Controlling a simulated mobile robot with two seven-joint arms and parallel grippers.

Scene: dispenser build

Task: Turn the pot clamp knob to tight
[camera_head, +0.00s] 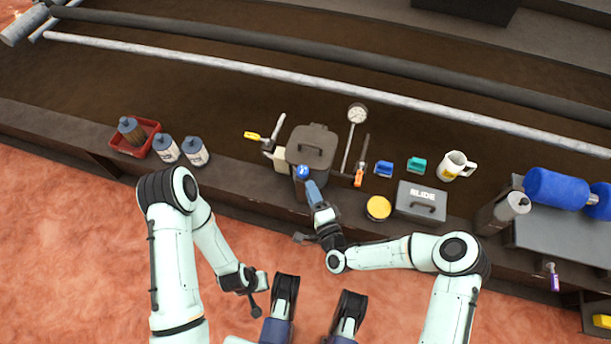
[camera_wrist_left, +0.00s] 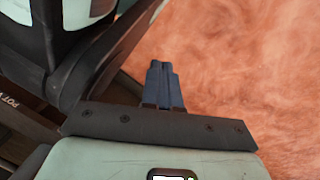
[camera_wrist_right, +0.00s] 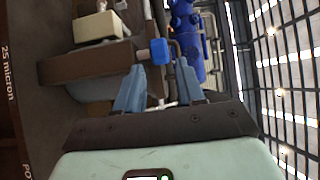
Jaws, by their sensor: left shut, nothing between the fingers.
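The blue clamp knob (camera_head: 302,172) sits at the front of the dark lidded pot (camera_head: 311,146). In the right wrist view the knob (camera_wrist_right: 160,51) sticks out from the end of a dark brown block (camera_wrist_right: 90,63). My right gripper (camera_head: 311,184) is right at the knob. Its blue fingers (camera_wrist_right: 158,70) are apart, with the knob just ahead of and between the tips; I cannot tell whether they touch it. My left gripper (camera_wrist_left: 163,68) is shut and empty over the reddish floor, away from the bench. The knob's setting cannot be read.
Clamps with yellow (camera_head: 252,135) and orange (camera_head: 359,178) handles stand beside the pot, near a dial gauge (camera_head: 357,114). A yellow-lidded tin (camera_head: 378,208) and a SLIDE box (camera_head: 421,202) lie to the right. A red tray (camera_head: 148,146) and bottles (camera_head: 195,151) are left.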

